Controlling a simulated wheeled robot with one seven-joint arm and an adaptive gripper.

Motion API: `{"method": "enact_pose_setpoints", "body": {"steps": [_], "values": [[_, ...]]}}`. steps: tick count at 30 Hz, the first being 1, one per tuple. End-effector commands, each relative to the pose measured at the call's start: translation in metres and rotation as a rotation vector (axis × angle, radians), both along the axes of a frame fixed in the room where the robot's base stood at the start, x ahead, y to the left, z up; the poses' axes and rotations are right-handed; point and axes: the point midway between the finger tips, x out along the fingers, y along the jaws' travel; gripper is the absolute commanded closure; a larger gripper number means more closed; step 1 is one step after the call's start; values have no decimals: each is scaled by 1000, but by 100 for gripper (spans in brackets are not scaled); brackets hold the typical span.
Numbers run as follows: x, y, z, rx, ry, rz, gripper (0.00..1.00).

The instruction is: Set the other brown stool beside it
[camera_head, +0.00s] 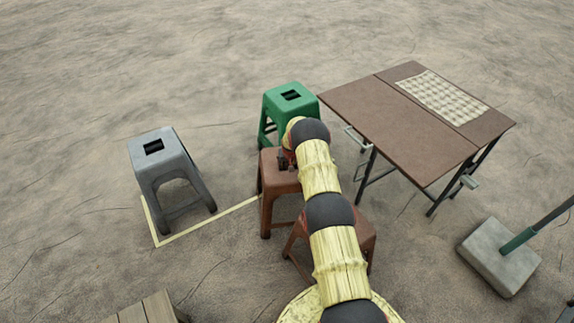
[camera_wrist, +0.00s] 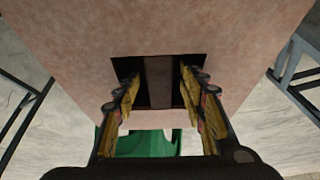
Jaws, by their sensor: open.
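Two brown stools stand close together in the head view. The farther brown stool (camera_head: 272,181) is under my gripper (camera_head: 287,161); the nearer brown stool (camera_head: 366,236) is partly hidden behind my arm. In the wrist view, a brown seat (camera_wrist: 75,35) with a dark slot fills the upper part. My gripper (camera_wrist: 160,88) is open, with its fingers on either side of a brown bar (camera_wrist: 159,82) in that slot. I cannot tell how deep the fingertips are or whether they touch the bar.
A green stool (camera_head: 293,100) stands just behind the farther brown stool. A grey stool (camera_head: 160,160) stands left, by a yellow ground line (camera_head: 210,221). A brown folding table (camera_head: 390,120) is at right, and a pole base (camera_head: 500,256) lower right. Bare ground lies between the grey and brown stools.

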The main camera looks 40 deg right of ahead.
Motion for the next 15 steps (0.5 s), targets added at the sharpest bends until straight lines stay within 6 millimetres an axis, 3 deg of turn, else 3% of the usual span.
{"method": "enact_pose_setpoints", "body": {"steps": [1,6,15], "values": [[-2,1,14,-1,-2,0,59],[-13,6,46,-1,-3,-1,59],[-31,15,90,-1,-2,-1,59]]}}
